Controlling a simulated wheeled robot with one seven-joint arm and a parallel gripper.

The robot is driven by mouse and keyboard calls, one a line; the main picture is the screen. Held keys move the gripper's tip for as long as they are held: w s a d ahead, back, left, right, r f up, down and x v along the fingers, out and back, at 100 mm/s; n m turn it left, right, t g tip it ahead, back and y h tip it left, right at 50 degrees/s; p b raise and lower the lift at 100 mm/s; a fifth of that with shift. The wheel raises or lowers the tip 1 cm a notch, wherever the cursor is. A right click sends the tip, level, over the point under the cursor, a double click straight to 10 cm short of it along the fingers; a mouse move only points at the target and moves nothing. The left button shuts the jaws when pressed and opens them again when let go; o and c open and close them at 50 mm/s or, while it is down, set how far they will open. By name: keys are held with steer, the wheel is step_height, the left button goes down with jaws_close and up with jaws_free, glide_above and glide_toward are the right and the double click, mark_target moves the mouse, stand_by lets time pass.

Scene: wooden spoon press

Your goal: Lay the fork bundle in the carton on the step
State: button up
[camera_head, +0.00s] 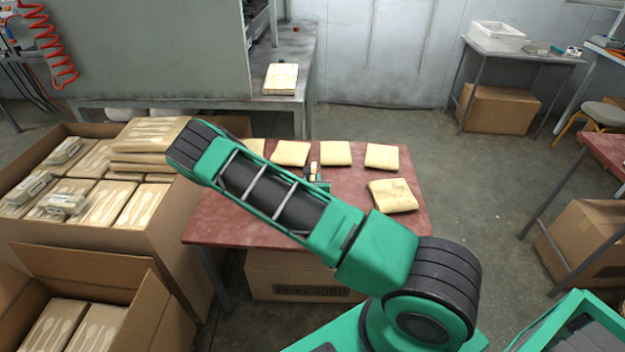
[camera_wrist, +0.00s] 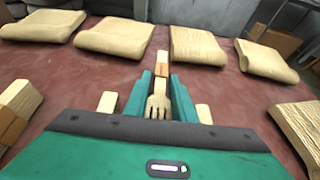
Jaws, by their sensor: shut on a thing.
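The fork bundle (camera_wrist: 159,100) is pale wood with a tan band. In the wrist view it stands between the two green fingers of my gripper (camera_wrist: 161,95), which is shut on it. In the head view the gripper (camera_head: 318,184) is small and partly hidden behind my arm, over the red table, with the bundle (camera_head: 314,168) at its tip. I cannot tell which carton stands on a step. A large open carton (camera_head: 95,237) at left holds stacks of wooden pieces and grey bundles. A lower open carton (camera_head: 160,318) is at front left.
Several pale wooden packs (camera_head: 335,153) lie around the red table (camera_head: 230,220). A printed carton (camera_head: 295,278) sits beneath it. A banded wooden piece (camera_wrist: 14,112) is at the wrist view's left edge. A grey bench (camera_head: 310,60) stands behind. Open floor lies to the right.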

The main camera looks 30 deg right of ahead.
steer(key=o, duration=1.1)
steer(key=shift+c, duration=0.2)
